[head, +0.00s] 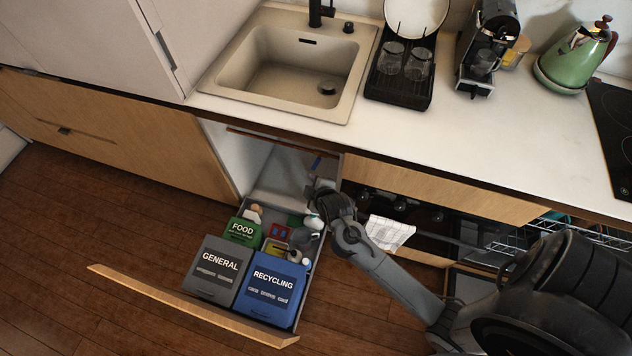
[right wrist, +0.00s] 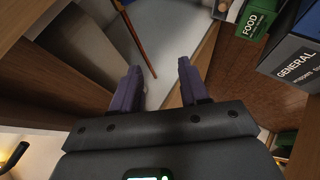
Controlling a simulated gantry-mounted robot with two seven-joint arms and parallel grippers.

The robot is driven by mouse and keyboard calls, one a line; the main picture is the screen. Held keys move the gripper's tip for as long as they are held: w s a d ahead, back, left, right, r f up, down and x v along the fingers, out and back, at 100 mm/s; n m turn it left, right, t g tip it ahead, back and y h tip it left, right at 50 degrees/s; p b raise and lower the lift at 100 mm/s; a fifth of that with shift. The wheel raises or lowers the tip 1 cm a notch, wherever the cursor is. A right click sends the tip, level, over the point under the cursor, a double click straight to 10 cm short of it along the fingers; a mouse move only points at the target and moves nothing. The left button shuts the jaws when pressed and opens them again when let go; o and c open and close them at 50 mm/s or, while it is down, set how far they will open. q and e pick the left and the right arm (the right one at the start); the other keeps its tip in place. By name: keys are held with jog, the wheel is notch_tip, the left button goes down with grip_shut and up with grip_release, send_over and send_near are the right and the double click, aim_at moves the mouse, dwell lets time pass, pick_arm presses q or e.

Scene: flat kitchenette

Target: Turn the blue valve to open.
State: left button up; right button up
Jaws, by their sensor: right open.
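The pipe (right wrist: 136,38) runs just beyond the fingertips there. I cannot make out the blue valve in the right wrist view. My left gripper is not in view.
The pulled-out drawer holds a grey GENERAL bin (head: 217,268), a blue RECYCLING bin (head: 270,290), a green FOOD box (head: 242,231) and small items. Its wooden front (head: 190,308) juts over the floor. The counter edge overhangs the opening.

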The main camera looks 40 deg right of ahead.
aim_at(314, 168)
jog(key=shift+s+a+r+m+g+y+p, duration=0.2)
jog(key=shift+s+a+r+p, duration=0.15)
jog(key=shift+s+r, duration=0.25)
jog(key=shift+s+a+r+m+g+y+p, duration=0.1)
jog(key=shift+s+a+r+m+y+p, duration=0.2)
jog(key=shift+r, duration=0.35)
jog(key=shift+d, duration=0.1)
